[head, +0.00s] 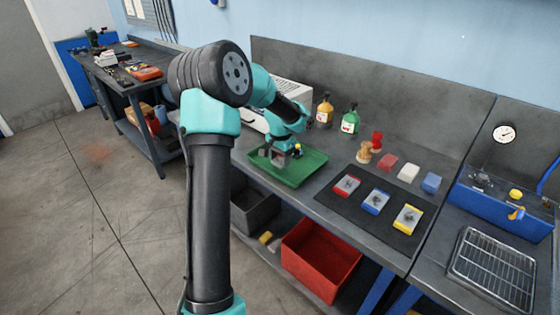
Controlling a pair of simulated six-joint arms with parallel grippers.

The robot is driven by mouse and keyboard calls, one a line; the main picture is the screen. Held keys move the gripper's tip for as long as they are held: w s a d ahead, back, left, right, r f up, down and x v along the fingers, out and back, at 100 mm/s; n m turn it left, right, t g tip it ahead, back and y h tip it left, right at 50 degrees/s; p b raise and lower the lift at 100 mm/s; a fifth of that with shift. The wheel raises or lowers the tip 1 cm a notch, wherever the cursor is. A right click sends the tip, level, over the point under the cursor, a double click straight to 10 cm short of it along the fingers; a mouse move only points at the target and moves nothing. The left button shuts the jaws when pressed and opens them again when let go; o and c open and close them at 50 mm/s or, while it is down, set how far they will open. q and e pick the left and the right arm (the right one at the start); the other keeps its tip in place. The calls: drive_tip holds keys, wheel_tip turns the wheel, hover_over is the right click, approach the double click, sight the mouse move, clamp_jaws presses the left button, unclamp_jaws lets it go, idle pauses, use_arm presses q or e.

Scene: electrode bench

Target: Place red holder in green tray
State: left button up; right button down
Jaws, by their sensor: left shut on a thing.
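The green tray (312,162) lies on the grey bench, under my left gripper. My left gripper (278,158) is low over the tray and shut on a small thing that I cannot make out. A small yellow and blue spot shows beside its fingers. A red-edged flat piece with a grey middle (346,186) lies on the black mat, apart from the gripper. An upright red piece (377,141) stands farther back on the bench. I cannot tell which red thing is the holder. My right gripper is out of view.
The black mat (331,201) also bears a blue-edged piece (376,201) and a yellow-edged piece (408,219). Red, white and blue blocks (408,173) lie behind it. Two bottles (350,120) stand behind the tray. A red bin (322,255) is below.

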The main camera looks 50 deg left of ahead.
sight(280, 160)
use_arm(q)
drive_tip(key=shift+w+a+f, duration=0.1)
drive_tip(key=shift+w+a, duration=0.8)
drive_tip(key=shift+a, duration=0.1)
drive_tip(key=shift+a, duration=0.1)
drive_tip(key=shift+w+a+f, duration=0.15)
drive_tip(key=shift+w+a, duration=0.05)
drive_tip(key=shift+w, duration=0.05)
drive_tip(key=shift+f, duration=1.65)
drive_tip(key=shift+f, duration=0.15)
drive_tip(key=o, duration=1.2)
wheel_tip(280, 160, up, 12)
drive_tip(key=shift+r, duration=0.15)
